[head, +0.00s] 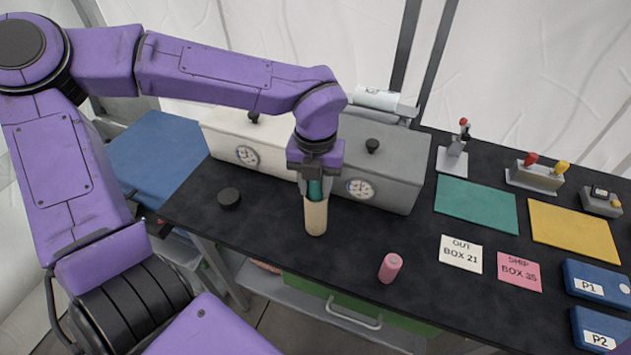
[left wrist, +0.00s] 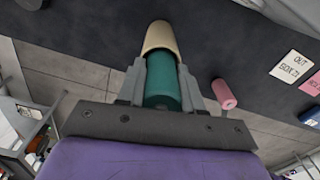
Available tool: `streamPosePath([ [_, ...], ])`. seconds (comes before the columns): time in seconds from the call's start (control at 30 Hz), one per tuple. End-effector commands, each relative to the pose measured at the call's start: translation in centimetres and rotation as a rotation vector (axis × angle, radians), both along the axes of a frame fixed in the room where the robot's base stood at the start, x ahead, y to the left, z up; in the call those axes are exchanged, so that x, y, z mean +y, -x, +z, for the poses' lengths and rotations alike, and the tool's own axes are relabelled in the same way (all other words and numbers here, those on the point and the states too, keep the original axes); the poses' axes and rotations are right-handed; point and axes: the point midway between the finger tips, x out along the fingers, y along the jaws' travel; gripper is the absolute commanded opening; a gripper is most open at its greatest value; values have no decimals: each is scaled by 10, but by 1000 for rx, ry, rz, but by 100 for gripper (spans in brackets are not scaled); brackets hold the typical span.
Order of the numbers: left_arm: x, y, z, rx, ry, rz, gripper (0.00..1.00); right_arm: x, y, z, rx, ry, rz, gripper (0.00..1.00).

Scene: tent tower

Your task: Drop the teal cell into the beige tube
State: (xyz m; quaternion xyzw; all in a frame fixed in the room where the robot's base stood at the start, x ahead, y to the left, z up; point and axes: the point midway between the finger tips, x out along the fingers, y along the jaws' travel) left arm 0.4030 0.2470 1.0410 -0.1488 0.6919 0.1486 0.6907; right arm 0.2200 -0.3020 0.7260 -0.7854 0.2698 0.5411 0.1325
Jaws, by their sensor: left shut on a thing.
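The beige tube (head: 316,217) stands upright on the black table in the head view. It also shows at the top of the left wrist view (left wrist: 158,36). My left gripper (head: 315,189) points down over the tube and is shut on the teal cell (left wrist: 162,80). The cell's far end meets the tube's mouth in the left wrist view. I cannot tell how far the end is inside. In the head view, only a narrow part of the teal cell (head: 316,188) shows between the fingers. My right gripper is not in view.
A pink cell (head: 390,267) stands to the right of the tube, near the table's front edge. A black round cap (head: 229,198) lies to the left. White (head: 225,140) and grey (head: 398,185) boxes with dials stand behind. Teal (head: 476,205) and yellow (head: 572,232) mats lie right.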

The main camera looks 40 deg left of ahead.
Motion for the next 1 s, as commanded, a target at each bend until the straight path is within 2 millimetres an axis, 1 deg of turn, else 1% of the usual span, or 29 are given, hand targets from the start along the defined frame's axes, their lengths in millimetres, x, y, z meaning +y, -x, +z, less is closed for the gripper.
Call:
streamPosePath([
  [0.03, 0, 0, 1, 0, 0, 0, 3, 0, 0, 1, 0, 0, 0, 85],
  [0.07, 0, 0, 1, 0, 0, 0, 39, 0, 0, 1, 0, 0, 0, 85],
  [0.1, 0, 0, 1, 0, 0, 0, 52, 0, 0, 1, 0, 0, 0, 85],
  [0.13, 0, 0, 1, 0, 0, 0, 61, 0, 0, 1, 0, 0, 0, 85],
  [0.17, 0, 0, 1, 0, 0, 0, 65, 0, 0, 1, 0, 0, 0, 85],
  [0.77, 0, 0, 1, 0, 0, 0, 65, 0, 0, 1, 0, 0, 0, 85],
  [0.87, 0, 0, 10, -1, 0, 0, 65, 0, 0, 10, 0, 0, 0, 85],
  [1.0, 0, 0, 37, -1, 1, 0, 65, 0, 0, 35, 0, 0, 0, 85],
])
